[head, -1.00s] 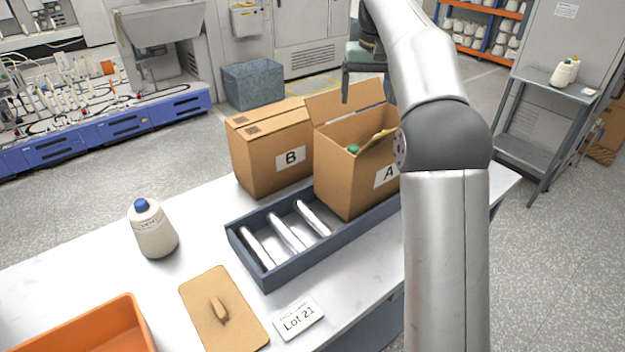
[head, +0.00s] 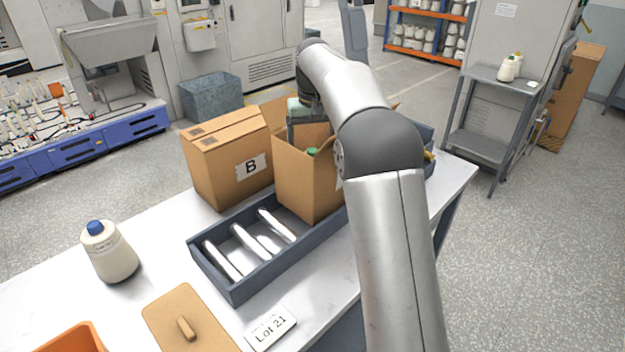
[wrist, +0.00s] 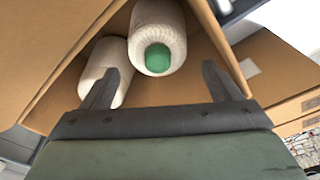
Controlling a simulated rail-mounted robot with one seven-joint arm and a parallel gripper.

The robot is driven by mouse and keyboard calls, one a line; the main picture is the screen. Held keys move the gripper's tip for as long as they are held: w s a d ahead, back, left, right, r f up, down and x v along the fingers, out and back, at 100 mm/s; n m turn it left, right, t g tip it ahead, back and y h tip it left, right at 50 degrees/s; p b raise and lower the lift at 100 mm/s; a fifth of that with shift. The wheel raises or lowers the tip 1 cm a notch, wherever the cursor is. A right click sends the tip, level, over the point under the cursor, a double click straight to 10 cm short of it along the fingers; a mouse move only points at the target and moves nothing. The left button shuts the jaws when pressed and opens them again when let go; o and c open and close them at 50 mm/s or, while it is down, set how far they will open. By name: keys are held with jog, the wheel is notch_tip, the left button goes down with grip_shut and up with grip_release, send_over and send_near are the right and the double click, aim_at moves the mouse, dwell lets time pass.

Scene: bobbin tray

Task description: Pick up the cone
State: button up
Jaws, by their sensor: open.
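An open cardboard box (head: 297,180), whose label is hidden now by my arm, holds a yarn cone whose green tip (head: 312,152) just shows in the head view. In the wrist view two white cones lie in the box: one with a green end (wrist: 158,22) and a second cone (wrist: 112,50) to its left, partly behind my left finger. My gripper (wrist: 160,76) is open and empty at the box mouth, its fingers spread below and either side of the green-ended cone. Another cone with a blue tip (head: 112,258) stands upright on the table at the left.
Closed box B (head: 228,165) stands left of the open box. A grey tray (head: 238,290) with several white bars lies in front. A tan board (head: 160,315), a Lot 21 card (head: 270,328) and an orange bin (head: 75,342) are at the front. Box flaps flank my gripper.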

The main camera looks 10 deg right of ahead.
aim_at(313, 149)
jog(key=shift+w+d+f, duration=0.1)
jog(key=shift+w+f, duration=0.05)
jog(key=shift+f, duration=1.05)
jog(key=shift+w+d+f, duration=0.1)
jog(key=shift+f, duration=1.05)
jog(key=c, duration=1.4)
jog(key=shift+o, duration=0.2)
jog(key=shift+r, duration=0.15)
notch_tip(313, 149, up, 28)
jog(key=p, duration=1.1)
jog(key=shift+p, duration=0.4)
